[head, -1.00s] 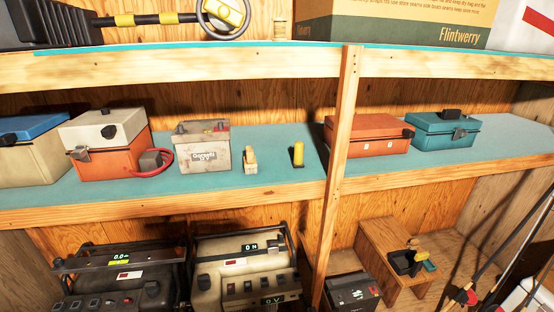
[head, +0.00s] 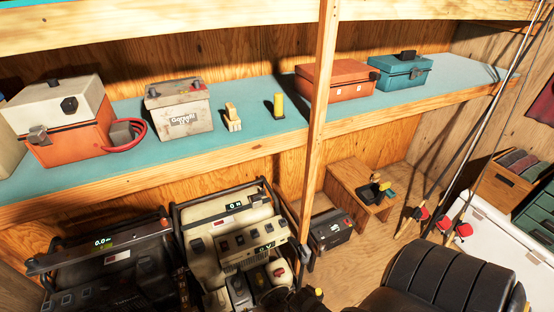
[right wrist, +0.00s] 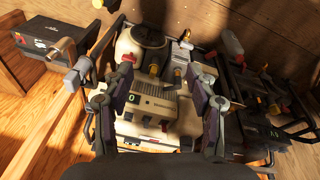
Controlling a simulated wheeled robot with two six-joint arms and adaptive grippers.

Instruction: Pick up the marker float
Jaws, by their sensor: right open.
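I cannot surely tell which thing is the marker float. A small upright yellow cylinder (head: 279,105) with a dark base stands on the teal-topped middle shelf in the head view, left of the wooden post. A small wooden and yellow piece (head: 232,117) stands to its left. My right gripper (right wrist: 160,92) shows in the right wrist view with its fingers wide apart and nothing between them. It hangs over the beige generator (right wrist: 160,120), which also shows low in the head view (head: 222,225). My left gripper is out of view.
The wooden post (head: 317,130) rises right of the yellow cylinder. A battery (head: 180,108) and an orange box with a white lid (head: 60,125) stand to the left. Red (head: 335,80) and teal (head: 400,72) boxes stand to the right. Fishing rods lean at the right.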

